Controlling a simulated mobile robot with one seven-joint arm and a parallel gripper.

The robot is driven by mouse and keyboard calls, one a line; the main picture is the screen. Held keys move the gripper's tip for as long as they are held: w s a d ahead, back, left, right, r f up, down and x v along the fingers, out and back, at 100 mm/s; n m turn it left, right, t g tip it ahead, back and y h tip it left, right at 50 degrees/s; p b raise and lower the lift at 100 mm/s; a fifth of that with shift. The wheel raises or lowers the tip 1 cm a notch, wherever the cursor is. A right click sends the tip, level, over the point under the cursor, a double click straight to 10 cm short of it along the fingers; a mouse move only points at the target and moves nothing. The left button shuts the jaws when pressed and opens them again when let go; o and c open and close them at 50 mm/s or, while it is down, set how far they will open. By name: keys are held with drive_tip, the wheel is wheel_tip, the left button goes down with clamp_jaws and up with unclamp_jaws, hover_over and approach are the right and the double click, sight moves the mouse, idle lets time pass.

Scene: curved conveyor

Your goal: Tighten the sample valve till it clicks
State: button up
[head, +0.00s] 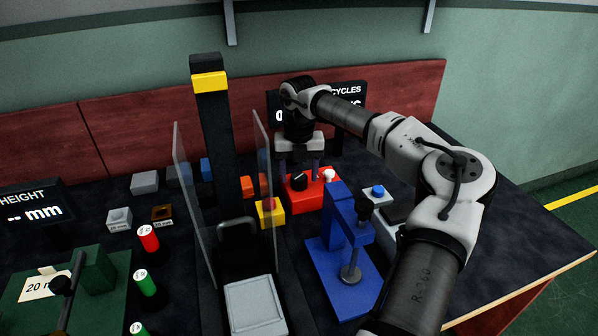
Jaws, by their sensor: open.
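A red block (308,197) stands near the back middle of the dark table. It carries a black knob (299,181) and a smaller white knob (329,175). No label on it is readable, but the black knob is the most valve-like part in view. My gripper (299,172) points down over the red block. Its two fingers are apart, one to each side above the black knob, with nothing visible between them. I cannot tell whether the fingertips touch the knob or block. The display (347,97) behind is partly hidden by my arm.
A tall black column with clear guards (195,200) stands left of my gripper.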

sight(298, 177)
wheel_tip(298, 177, up, 14)
idle(0.6)
drive_tip(key=shift+f, duration=0.1)
